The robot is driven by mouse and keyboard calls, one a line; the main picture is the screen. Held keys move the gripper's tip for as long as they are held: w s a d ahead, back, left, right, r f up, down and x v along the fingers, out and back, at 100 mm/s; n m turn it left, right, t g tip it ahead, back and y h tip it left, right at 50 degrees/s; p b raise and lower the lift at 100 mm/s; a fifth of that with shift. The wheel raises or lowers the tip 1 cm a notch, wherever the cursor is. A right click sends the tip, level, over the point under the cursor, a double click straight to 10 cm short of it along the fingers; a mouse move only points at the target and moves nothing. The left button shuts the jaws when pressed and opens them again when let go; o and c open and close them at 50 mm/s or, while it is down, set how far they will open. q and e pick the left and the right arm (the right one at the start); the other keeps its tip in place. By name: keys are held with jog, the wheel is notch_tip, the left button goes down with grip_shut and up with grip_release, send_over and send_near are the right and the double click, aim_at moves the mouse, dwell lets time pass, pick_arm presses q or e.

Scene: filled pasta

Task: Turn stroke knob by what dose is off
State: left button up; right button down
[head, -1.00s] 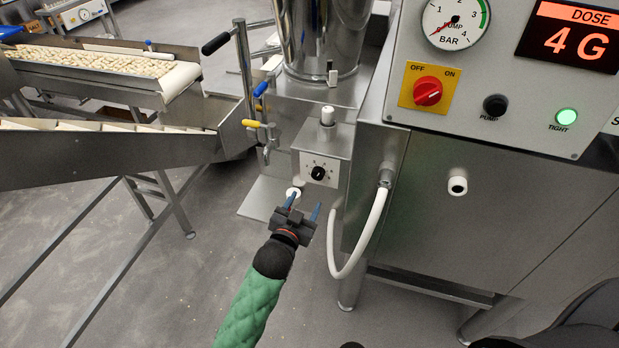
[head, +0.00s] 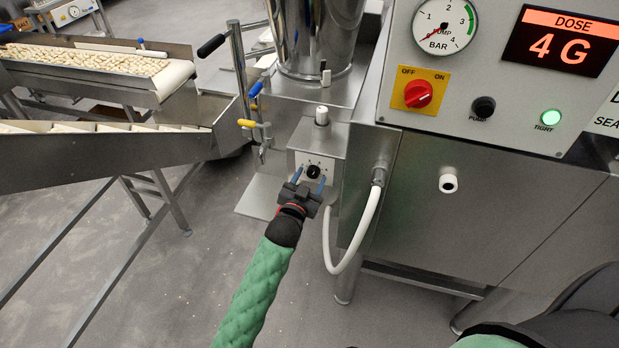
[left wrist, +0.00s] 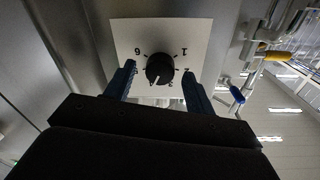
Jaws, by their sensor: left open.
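The stroke knob (head: 313,171) is a small round black knob on a pale dial plate (head: 298,163) on the front of a steel box. In the left wrist view the knob (left wrist: 159,68) has a light pointer mark, with "6" and "1" readable on the plate (left wrist: 190,32). My left gripper (head: 308,184) is open, its blue fingers on either side of the knob; in the left wrist view the fingers (left wrist: 160,76) stand apart from it. The dose display (head: 560,43) reads 4 G. My right gripper is not in view.
A white hose (head: 357,240) hangs right of the box. A red switch (head: 418,94), a pressure gauge (head: 444,24) and a lit green lamp (head: 550,117) are on the panel above. Yellow and blue-tipped levers (head: 247,123) stand at left. A conveyor (head: 170,80) carries pasta.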

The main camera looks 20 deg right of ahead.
pick_arm(q)
jog(key=c, duration=1)
